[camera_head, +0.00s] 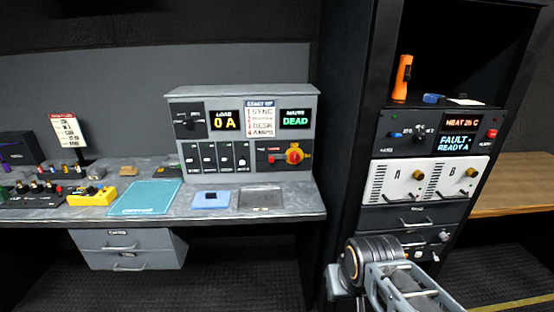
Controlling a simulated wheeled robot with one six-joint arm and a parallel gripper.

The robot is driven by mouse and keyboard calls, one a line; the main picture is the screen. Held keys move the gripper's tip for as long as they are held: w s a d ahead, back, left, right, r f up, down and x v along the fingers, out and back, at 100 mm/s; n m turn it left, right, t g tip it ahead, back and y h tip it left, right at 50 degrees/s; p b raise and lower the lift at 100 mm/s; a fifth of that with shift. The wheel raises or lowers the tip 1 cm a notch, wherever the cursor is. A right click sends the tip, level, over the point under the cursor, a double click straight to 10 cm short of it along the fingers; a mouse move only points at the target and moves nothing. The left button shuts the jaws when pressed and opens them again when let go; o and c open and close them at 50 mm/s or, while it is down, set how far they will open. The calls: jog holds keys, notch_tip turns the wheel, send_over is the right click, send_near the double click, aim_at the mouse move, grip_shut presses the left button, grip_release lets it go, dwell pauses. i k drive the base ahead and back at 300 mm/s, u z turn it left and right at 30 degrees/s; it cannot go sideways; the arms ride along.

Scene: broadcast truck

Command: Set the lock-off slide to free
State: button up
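A grey power panel (176,125) stands on the desk at the middle of the view. A red and yellow rotary switch (294,154) sits at its lower right. A small red part (271,159) on a dark strip lies just left of that switch. It may be the lock-off slide, but its label and position are too small to read. Part of my arm shows at the lower right, in front of the rack and well apart from the panel. I cannot make out my gripper's fingers in this view.
The panel's displays read "LOAD 0 A" (224,120) and "MAINS DEAD" (295,118). A blue box (211,200), a grey tray (261,208) and a teal folder (146,197) lie before it on the desk. A black rack (355,140) stands to the right, holding an orange torch (402,78).

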aim_at(271, 157)
jog(key=u, duration=0.65)
jog(key=i, duration=1.2)
jog(key=z, duration=0.65)
